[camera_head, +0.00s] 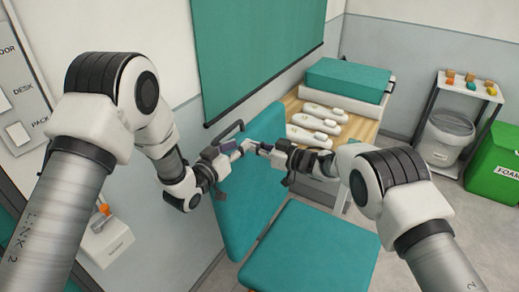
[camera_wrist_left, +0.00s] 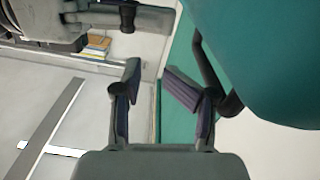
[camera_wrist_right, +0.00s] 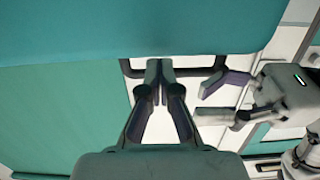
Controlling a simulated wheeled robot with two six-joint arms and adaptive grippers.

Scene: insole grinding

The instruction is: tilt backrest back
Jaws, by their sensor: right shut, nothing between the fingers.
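The teal backrest (camera_head: 240,205) stands upright and slightly slanted behind the teal seat (camera_head: 312,252) in the head view. A dark bar handle (camera_head: 226,134) sticks out at its upper edge; it also shows in the left wrist view (camera_wrist_left: 206,62) and the right wrist view (camera_wrist_right: 127,68). My left gripper (camera_head: 240,148) is by the handle, its fingers apart in the left wrist view (camera_wrist_left: 154,82), with the bar beside the right-hand finger. My right gripper (camera_head: 262,149) is in front of the backrest's upper part, its fingertips together (camera_wrist_right: 160,68) and empty, close to the handle. Contact cannot be told.
A wooden-topped table (camera_head: 358,128) behind holds several pale insole-like pieces (camera_head: 318,122) and a teal-topped box (camera_head: 347,79). A shelf with a grey bin (camera_head: 446,138) and a green box (camera_head: 497,165) stand at right. A wall is close behind the backrest.

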